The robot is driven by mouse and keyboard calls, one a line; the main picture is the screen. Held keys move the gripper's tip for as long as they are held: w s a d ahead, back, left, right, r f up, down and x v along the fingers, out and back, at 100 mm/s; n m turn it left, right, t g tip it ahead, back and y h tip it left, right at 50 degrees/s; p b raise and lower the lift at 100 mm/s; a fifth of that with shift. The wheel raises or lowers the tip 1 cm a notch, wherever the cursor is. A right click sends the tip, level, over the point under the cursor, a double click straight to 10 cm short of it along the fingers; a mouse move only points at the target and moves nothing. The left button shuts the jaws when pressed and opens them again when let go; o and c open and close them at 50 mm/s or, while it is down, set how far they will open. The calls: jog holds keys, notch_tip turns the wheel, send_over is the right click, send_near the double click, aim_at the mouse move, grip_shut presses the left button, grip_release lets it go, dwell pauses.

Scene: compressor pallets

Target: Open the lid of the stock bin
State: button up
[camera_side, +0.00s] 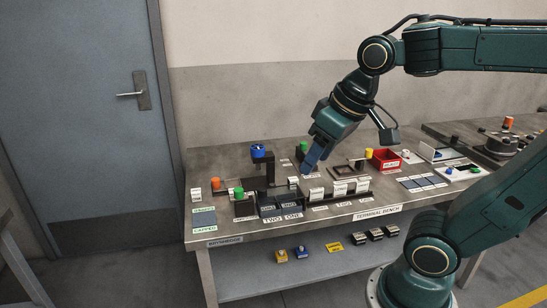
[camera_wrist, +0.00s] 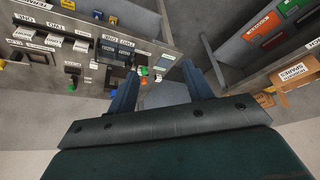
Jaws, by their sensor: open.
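My gripper (camera_side: 309,168) is open and empty, pointing down over the middle of the bench. In the wrist view its two blue fingers stand well apart (camera_wrist: 158,84) with nothing between them. I cannot tell which container is the stock bin; no readable label names it, and its lid cannot be made out. A dark compartmented box (camera_side: 280,208) with labels ONE and TWO sits at the bench's front, below and left of my gripper. A small red open box (camera_side: 386,162) with a white label stands to the right of my gripper.
The bench (camera_side: 220,168) also carries a dark stand with a blue top (camera_side: 261,152), an orange cylinder (camera_side: 239,193), green pieces and several white blocks. A lower shelf (camera_side: 235,282) holds small parts. In the wrist view, a tan box (camera_wrist: 294,98) labelled SPARES lies right.

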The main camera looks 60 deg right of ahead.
jog(key=shift+n+t, duration=0.4)
jog(key=shift+n, duration=0.1)
jog(key=s, duration=0.1)
jog(key=s+a+f, duration=0.1)
jog(key=s, duration=0.1)
jog(key=s+f, duration=0.1)
jog(key=shift+s+a, duration=0.15)
jog(key=shift+s, duration=0.1)
jog(key=w+d+r+m+g, duration=0.15)
jog(key=w+d, duration=0.25)
jog(key=w, duration=0.5)
jog(key=w+d+g, duration=0.2)
jog(key=w+d, duration=0.2)
jog(key=w, duration=0.5)
jog(key=w+d+f+m+g, duration=0.2)
jog(key=w+d+f, duration=1)
jog(key=shift+d+f, duration=0.25)
jog(key=shift+d, duration=0.15)
